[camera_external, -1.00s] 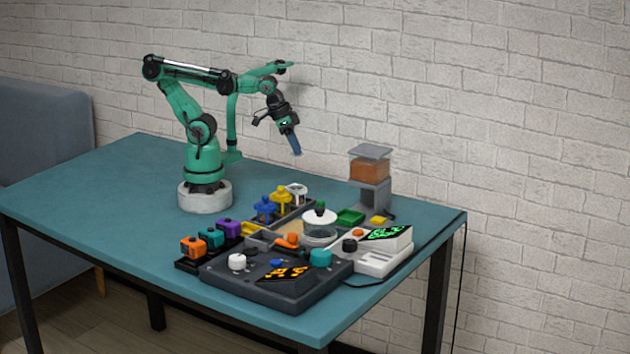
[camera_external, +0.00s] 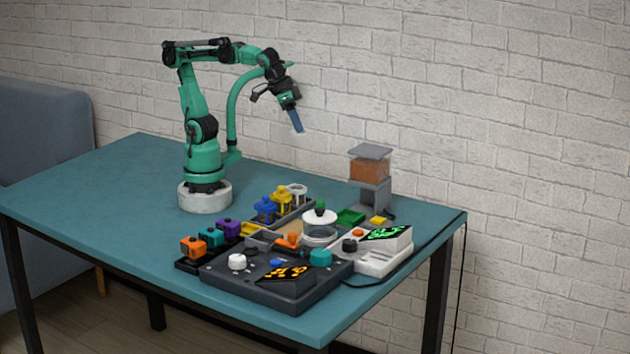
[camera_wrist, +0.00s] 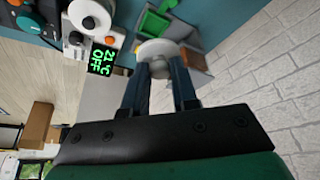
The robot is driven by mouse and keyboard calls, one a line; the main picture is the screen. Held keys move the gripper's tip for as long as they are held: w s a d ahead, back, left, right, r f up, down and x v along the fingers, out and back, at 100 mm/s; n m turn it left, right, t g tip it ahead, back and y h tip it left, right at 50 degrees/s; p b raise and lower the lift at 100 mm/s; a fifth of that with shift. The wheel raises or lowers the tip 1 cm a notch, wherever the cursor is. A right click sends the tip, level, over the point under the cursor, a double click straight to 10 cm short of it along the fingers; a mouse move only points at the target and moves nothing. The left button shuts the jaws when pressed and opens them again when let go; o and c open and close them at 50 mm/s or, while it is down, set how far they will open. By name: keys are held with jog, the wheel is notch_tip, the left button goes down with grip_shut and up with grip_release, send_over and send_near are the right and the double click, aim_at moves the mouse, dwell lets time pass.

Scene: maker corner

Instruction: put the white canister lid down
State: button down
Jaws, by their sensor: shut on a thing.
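My gripper (camera_external: 297,128) is raised above the table near the wall, pointing down. In the wrist view my gripper (camera_wrist: 160,75) is shut on the grey knob of the white canister lid (camera_wrist: 155,48), a round white disc beyond the fingertips. In the external view the lid is small and shows only as a pale edge at the fingertips. Below, a rack holds a blue canister (camera_external: 265,207), a yellow canister (camera_external: 282,197) and a clear, whitish canister (camera_external: 298,195). The whitish canister appears to have no lid on it.
A grey dispenser with an orange-brown hopper (camera_external: 369,170) stands right of the rack. The table's left part (camera_external: 110,200) is clear.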

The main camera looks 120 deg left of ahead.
jog(key=w+d+f+n, duration=0.1)
jog(key=w+d+f, duration=0.15)
jog(key=d, duration=0.75)
jog(key=f, duration=1.5)
jog(key=shift+s+d+f, duration=0.2)
jog(key=shift+d+f, duration=0.1)
jog(key=shift+d, duration=0.05)
jog(key=shift+f, duration=2.35)
jog(key=shift+f, duration=0.1)
jog(key=c, duration=0.7)
grip_release()
